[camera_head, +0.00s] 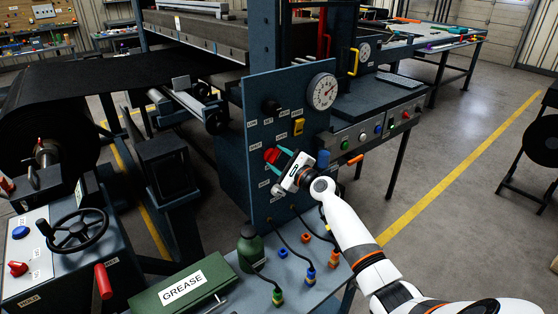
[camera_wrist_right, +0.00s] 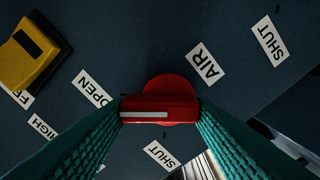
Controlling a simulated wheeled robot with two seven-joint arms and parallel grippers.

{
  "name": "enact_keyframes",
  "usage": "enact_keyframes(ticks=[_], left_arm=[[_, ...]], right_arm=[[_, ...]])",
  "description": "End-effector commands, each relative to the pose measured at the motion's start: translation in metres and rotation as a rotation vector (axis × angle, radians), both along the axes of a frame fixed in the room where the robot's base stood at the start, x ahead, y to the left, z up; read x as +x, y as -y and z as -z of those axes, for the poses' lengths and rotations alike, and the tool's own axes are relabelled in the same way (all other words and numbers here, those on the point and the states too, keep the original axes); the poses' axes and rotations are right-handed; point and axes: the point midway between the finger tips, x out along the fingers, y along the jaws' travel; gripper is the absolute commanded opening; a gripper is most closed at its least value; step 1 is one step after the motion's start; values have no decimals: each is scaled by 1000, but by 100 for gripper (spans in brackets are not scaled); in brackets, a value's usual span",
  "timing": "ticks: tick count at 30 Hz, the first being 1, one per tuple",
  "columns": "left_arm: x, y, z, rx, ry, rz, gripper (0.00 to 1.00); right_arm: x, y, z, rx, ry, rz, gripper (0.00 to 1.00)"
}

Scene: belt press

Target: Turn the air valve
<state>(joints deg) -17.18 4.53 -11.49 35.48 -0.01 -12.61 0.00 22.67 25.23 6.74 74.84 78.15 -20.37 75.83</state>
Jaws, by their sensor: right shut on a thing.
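The red air valve knob (camera_head: 271,155) is on the blue upright panel in the head view. In the right wrist view the red knob (camera_wrist_right: 165,85) has a bar handle with a white stripe on its left part. An AIR label (camera_wrist_right: 204,64) is above it to the right, an OPEN label (camera_wrist_right: 92,88) to the left and a SHUT label (camera_wrist_right: 160,155) below. My right gripper (camera_head: 281,160) has its teal fingers on both ends of the bar, shut on it. My left gripper is not in view.
A yellow switch (camera_head: 299,127) and a round gauge (camera_head: 322,91) are above the valve on the panel (camera_head: 262,90). A green bottle (camera_head: 250,248), a GREASE box (camera_head: 182,288) and cabled plugs are on the bench below. Open floor lies to the right.

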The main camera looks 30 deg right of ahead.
Motion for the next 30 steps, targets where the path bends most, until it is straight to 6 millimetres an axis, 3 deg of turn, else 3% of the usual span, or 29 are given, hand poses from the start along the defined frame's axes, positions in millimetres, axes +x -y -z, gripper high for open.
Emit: enact_keyframes(ticks=[30], left_arm=[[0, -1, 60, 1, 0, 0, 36]], right_arm=[[-1, -7, 5, -899, 70, -1, 25]])
